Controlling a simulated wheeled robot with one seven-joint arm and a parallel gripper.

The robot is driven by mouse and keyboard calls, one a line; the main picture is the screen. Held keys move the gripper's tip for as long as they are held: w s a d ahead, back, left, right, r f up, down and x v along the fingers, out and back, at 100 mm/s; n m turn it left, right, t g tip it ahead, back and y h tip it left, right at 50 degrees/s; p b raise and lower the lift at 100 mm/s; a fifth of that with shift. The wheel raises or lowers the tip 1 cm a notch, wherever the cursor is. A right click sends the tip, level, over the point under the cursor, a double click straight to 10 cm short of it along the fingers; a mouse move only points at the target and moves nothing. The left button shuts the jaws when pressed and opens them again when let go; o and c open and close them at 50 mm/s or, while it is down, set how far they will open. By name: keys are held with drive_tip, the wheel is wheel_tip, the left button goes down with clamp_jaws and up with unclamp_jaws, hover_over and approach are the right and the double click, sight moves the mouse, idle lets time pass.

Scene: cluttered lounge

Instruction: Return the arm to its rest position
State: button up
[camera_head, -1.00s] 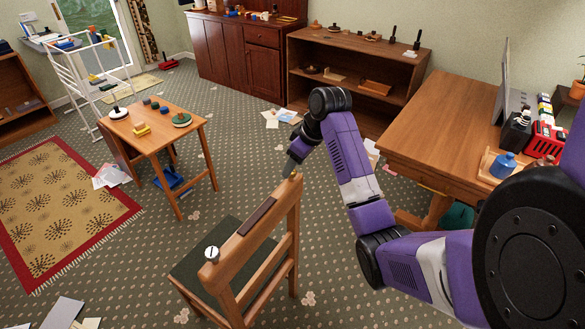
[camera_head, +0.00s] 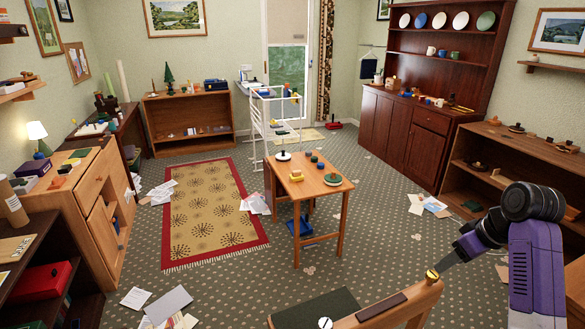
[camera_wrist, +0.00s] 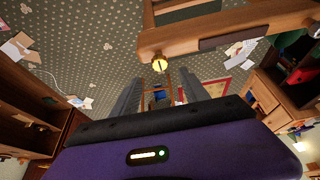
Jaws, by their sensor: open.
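My arm, purple and black, reaches in from the right edge of the head view. My gripper (camera_head: 446,264) points down and left beside the end of the wooden chair's top rail (camera_head: 405,304). In the wrist view my gripper (camera_wrist: 160,80) has its two grey fingers apart with nothing held between them. A small round yellow thing with a dark line (camera_head: 432,275) is at the rail's end. It also shows in the wrist view (camera_wrist: 159,63), just beyond the fingertips. I cannot tell whether a finger touches it.
A small white round thing (camera_head: 325,323) shows at the chair's dark seat (camera_head: 318,309). A small wooden table (camera_head: 312,184) with several toys stands behind the chair. A low shelf (camera_head: 480,142) is right.

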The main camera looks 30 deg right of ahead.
drive_tip(key=w+d+r+m+t+h, duration=0.3)
drive_tip(key=w+d+r+t+h, duration=0.2)
drive_tip(key=w+r+h, duration=0.15)
drive_tip(key=s+a+f+m+t+h, duration=0.1)
drive_tip(key=s+a+f+t, duration=0.15)
drive_tip(key=a, duration=1.15)
drive_tip(key=s+a+f+m+t+h, duration=0.15)
drive_tip(key=a+t, duration=0.25)
drive_tip(key=a, duration=0.9)
drive_tip(key=s+a+f+n+y, duration=0.1)
drive_tip(key=s+a+n+y, duration=0.3)
drive_tip(key=s+a, duration=0.6)
drive_tip(key=s+a+f+n+g+y, duration=0.1)
drive_tip(key=s+a+f+n+y, duration=0.1)
drive_tip(key=s+a+y, duration=0.3)
drive_tip(key=s+a+n, duration=0.1)
drive_tip(key=s+a, duration=0.3)
drive_tip(key=s, duration=0.2)
drive_tip(key=shift+s+a+n+y, duration=0.25)
drive_tip(key=shift+a+n+y, duration=0.1)
drive_tip(key=shift+a+y, duration=0.05)
